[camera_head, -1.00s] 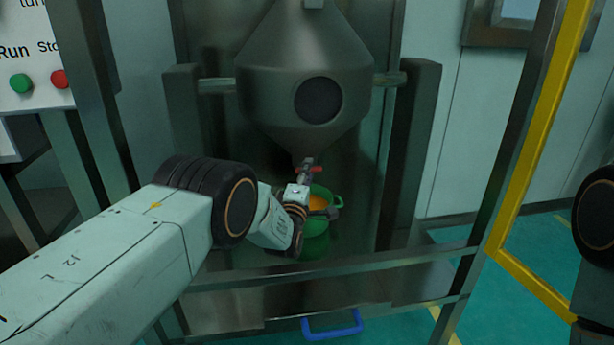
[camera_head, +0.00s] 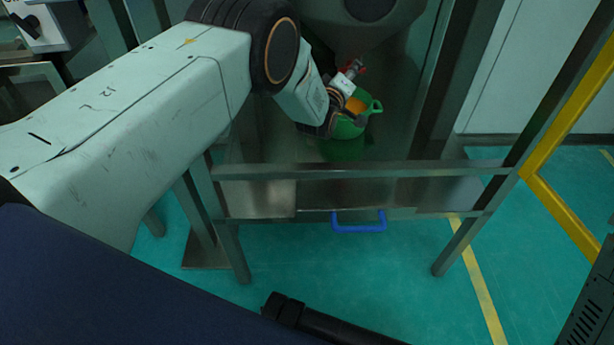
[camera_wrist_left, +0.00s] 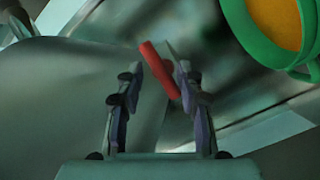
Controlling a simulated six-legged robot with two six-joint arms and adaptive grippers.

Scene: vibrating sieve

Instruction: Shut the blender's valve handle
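The blender's grey metal hopper (camera_head: 405,22) is at the top of the head view, mostly cut off. Its red valve handle (camera_head: 358,66) shows below it, small and partly hidden by my left arm. In the left wrist view the red handle (camera_wrist_left: 160,72) lies tilted at my left gripper's fingertips (camera_wrist_left: 160,76). The two fingers are spread, one on each side of the handle, with a visible gap to the left finger; contact on the right is unclear. In the head view the left gripper (camera_head: 351,73) is small beside the handle. My right gripper is not in view.
A green bucket (camera_head: 345,148) with orange contents (camera_head: 356,105) stands under the valve, close to my left wrist. A metal frame rail (camera_head: 400,170) and a blue handle (camera_head: 359,222) are in front. A yellow post (camera_head: 570,115) stands at the right. Green floor is open below.

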